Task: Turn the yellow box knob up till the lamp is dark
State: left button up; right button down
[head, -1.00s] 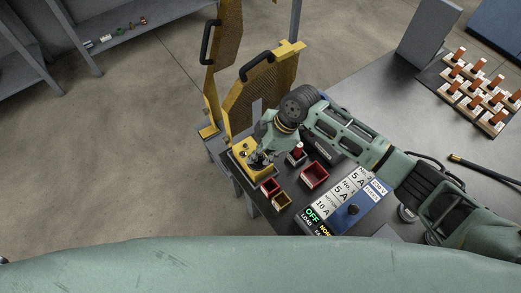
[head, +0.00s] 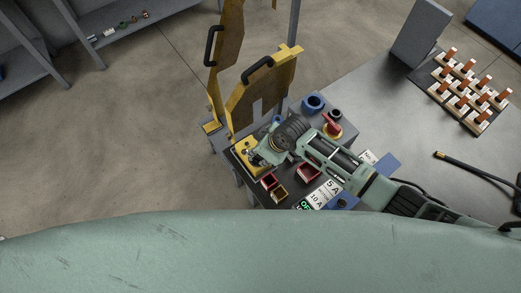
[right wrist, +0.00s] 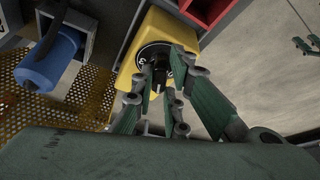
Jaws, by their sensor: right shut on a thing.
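The yellow box (head: 239,148) sits at the left corner of the dark bench, below the yellow mesh guard. In the right wrist view the yellow box (right wrist: 150,32) has a black round dial with white marks and a dark knob (right wrist: 157,62) in its middle. My right gripper (right wrist: 160,84) is shut on the knob, with a finger on each side of it. In the head view my right gripper (head: 256,159) is over the box and hides much of its top. I cannot make out the lamp. My left gripper is not in view.
A labelled panel (head: 325,192) is partly covered. The guard (head: 262,90) rises close by.

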dwell(0.3)
jog(key=c, duration=1.7)
grip_release()
jog(key=shift+c, duration=0.2)
jog(key=shift+r, duration=0.15)
jog(key=v, duration=1.1)
jog(key=shift+s+d+r, duration=0.15)
jog(key=shift+r, duration=0.2)
jog(key=shift+s, duration=0.1)
